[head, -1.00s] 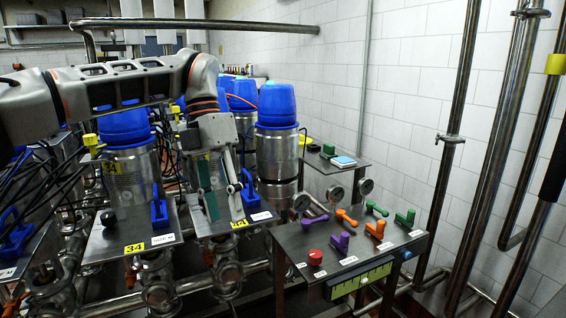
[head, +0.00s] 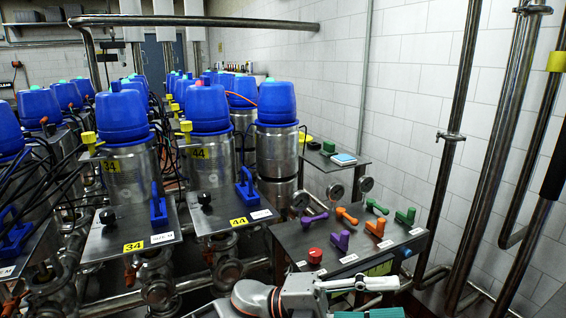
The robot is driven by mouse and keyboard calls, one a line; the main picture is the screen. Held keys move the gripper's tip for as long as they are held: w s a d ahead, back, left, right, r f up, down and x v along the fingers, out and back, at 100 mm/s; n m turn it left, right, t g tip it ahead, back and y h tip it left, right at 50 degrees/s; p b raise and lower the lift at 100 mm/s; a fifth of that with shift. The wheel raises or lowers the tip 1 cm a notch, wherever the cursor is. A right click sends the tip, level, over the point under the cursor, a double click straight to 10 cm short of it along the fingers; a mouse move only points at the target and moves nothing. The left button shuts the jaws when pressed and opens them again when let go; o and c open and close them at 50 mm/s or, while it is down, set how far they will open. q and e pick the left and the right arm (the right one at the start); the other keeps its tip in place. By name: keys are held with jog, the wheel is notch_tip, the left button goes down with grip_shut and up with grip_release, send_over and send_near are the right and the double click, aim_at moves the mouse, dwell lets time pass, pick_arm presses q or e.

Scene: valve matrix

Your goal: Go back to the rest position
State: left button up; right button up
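My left gripper (head: 384,298) is low in the head view, in front of the valve table (head: 290,240), with its fingers pointing right. Its two fingers are apart, one grey and one with a teal pad, and nothing shows between them. The lower finger is partly cut off by the bottom edge. The table carries purple, orange and green valve handles, such as the near purple handle (head: 340,240), and a red knob (head: 315,256). The gripper and wrist hide part of the table's front. My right gripper is not in view.
Steel vessels with blue caps (head: 208,107) stand at left and centre, with sloping panels marked 34 (head: 134,246) and 44 (head: 239,221). Gauges (head: 334,192) stand behind the table. Vertical pipes (head: 450,140) run along the right wall.

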pick_arm(q)
jog(key=w+a+f+n+t+y, duration=0.45)
jog(key=a+f+n+t, duration=0.55)
jog(key=n, duration=0.3)
jog(key=w+a+f+n+t+y, duration=0.4)
jog(key=a+f+n+t+y, duration=0.2)
jog(key=a+f+n+t, duration=0.6)
jog(key=s+a+f+n+g+y, duration=0.3)
jog(key=s+a+f+n+y, duration=0.1)
jog(key=s+a+f, duration=0.4)
jog(key=s+a+f+n+g+y, duration=0.3)
jog(key=s+a+f+n+y, duration=0.1)
jog(key=s+a+f, duration=0.5)
notch_tip(320, 180, down, 4)
jog(key=shift+s+a+f+n, duration=0.2)
jog(key=shift+s+n, duration=0.3)
jog(key=shift+s, duration=0.45)
